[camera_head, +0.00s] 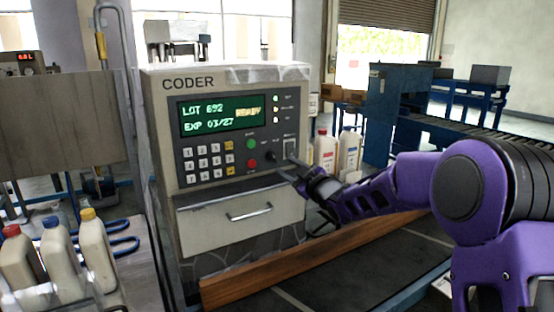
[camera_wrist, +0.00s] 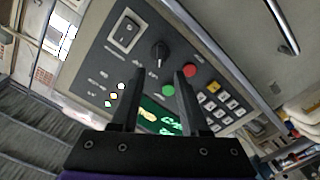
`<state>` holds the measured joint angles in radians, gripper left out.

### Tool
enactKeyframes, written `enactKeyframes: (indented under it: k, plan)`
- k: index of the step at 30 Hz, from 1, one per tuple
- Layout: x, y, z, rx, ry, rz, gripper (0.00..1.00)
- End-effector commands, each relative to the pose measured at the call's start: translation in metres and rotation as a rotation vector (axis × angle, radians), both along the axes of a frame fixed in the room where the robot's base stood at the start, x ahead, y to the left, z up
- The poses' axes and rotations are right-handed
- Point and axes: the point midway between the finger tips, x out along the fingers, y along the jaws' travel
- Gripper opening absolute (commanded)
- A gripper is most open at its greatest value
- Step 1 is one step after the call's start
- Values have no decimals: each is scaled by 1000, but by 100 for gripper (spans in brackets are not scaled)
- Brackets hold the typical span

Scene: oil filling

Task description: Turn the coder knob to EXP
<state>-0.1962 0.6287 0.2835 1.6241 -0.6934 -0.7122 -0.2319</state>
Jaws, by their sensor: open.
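The coder (camera_head: 174,104) is a grey box with a control panel. Its green screen (camera_head: 221,115) reads LOT 692, EXP 03/27 and READY. The black knob (camera_wrist: 159,54) sits on the panel near the rocker switch (camera_wrist: 126,32). It also shows small in the head view (camera_head: 271,157). The labels around the knob are too small to read, so I cannot tell its setting. My gripper (camera_wrist: 162,72) is open and empty. In the wrist view its two fingertips lie just below the knob, apart from it. In the head view my gripper (camera_head: 290,170) is at the panel's lower right.
Green (camera_wrist: 168,91) and red (camera_wrist: 190,70) buttons and a keypad (camera_wrist: 222,105) lie close to the knob. A drawer handle (camera_head: 249,213) sticks out below the panel. Bottles (camera_head: 326,153) stand right of the coder, and several more (camera_head: 97,245) stand at the left.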

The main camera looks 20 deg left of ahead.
Motion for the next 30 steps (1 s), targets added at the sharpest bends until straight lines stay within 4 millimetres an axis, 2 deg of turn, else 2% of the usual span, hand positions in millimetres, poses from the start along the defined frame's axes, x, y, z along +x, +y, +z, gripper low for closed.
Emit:
enactKeyframes:
  k: [1, 6, 12, 25, 26, 30]
  plan:
    - [6, 9, 0, 1, 0, 2, 45]
    - [25, 31, 0, 2, 1, 1, 45]
    - [39, 47, 1, 1, -1, 1, 45]
    - [44, 52, 0, -1, 1, -1, 45]
    - [44, 52, 0, -1, 1, -1, 41]
    - [44, 52, 0, 0, 0, -1, 16]
